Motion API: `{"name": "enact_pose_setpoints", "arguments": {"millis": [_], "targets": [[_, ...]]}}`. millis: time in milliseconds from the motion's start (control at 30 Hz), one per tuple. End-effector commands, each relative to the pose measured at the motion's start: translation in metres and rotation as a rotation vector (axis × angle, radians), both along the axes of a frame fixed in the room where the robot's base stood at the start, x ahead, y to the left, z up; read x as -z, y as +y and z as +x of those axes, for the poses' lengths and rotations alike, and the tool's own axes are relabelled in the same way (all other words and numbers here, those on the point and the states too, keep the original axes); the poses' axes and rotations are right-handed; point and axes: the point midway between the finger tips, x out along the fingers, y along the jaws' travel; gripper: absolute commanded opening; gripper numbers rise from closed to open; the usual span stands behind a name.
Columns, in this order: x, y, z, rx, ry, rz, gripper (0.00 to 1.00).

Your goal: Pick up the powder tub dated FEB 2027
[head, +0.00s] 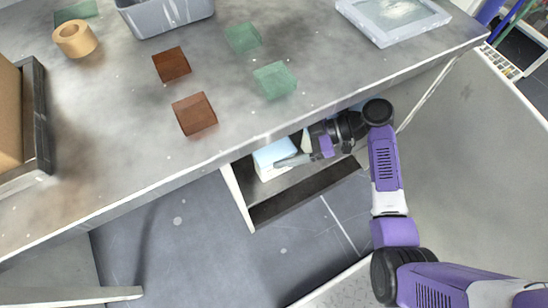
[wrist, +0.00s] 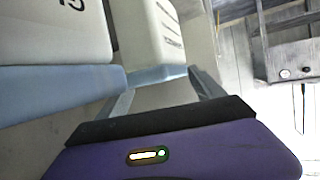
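My gripper (wrist: 161,80) points at a cream tub (wrist: 155,32) with a pale blue band at its near end. In the wrist view its fingers are apart, one near each side of that end; I cannot tell whether they touch it. Printed lines on this tub are too small to read. A second cream tub (wrist: 50,30) with a wide pale blue band (wrist: 60,90) is on the left, with dark characters like "15", cut off. In the head view my gripper (head: 293,161) is beside a white and light blue tub (head: 270,157) under the tabletop. No FEB 2027 date is legible.
The grey worktop (head: 120,130) overhangs the opening where the tubs are, and a white panel (head: 238,198) bounds it on the left. Brown squares (head: 194,113), green squares (head: 275,80), a tape roll (head: 75,39) and a grey bin (head: 165,14) lie on top.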

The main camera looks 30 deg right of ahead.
Motion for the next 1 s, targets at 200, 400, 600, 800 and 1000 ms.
{"name": "enact_pose_setpoints", "arguments": {"millis": [200, 400, 600, 800, 1000], "targets": [[0.001, 0.0, -0.001, -0.001, 0.003, 0.0, 0.31], [0.002, 0.0, -0.001, -0.001, 0.006, 0.0, 0.0], [0.001, 0.0, -0.001, -0.001, 0.004, 0.0, 0.0], [0.001, 0.0, -0.001, 0.0, 0.005, 0.0, 0.0], [-0.013, 0.0, 0.0, -0.001, 0.002, 0.0, 0.0]]}}
